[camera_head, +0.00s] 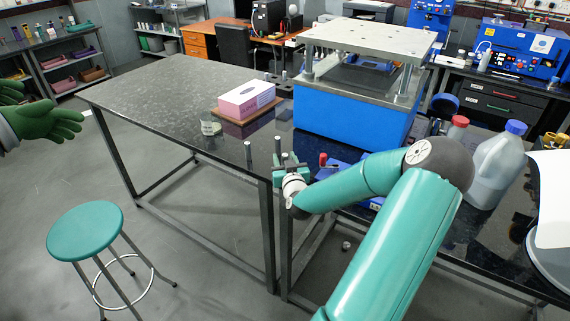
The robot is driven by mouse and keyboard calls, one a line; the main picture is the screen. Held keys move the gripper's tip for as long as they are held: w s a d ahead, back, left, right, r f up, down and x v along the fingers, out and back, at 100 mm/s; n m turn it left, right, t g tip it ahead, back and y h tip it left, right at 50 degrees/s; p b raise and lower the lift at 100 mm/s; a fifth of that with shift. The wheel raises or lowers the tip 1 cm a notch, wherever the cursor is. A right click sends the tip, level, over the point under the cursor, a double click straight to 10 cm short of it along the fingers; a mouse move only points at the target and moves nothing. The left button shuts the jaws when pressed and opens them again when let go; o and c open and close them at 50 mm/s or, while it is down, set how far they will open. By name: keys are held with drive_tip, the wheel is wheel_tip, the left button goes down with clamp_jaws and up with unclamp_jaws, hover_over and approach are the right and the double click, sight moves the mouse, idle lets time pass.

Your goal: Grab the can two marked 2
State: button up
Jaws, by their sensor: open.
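No digit 2 can be read in the head view, so I cannot tell which thing is the can marked 2. Small grey upright cylinders stand near the front edge of the dark table: one (248,151) left of my gripper and another (277,147) close by it. My gripper (284,162) is at the end of my green arm, over the table's front edge. It is open, but its fingers are small and partly hidden by the wrist. I see nothing held in it. I cannot tell whether it touches the nearer cylinder.
A pink and white box (247,98) and a small clear container (210,127) sit on the dark table (165,90). A blue press (345,115) stands behind my gripper. A plastic jug (497,165) is at right. A green stool (86,232) stands on the floor. The table's left part is clear.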

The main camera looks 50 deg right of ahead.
clamp_jaws()
drive_tip(key=shift+r, duration=0.1)
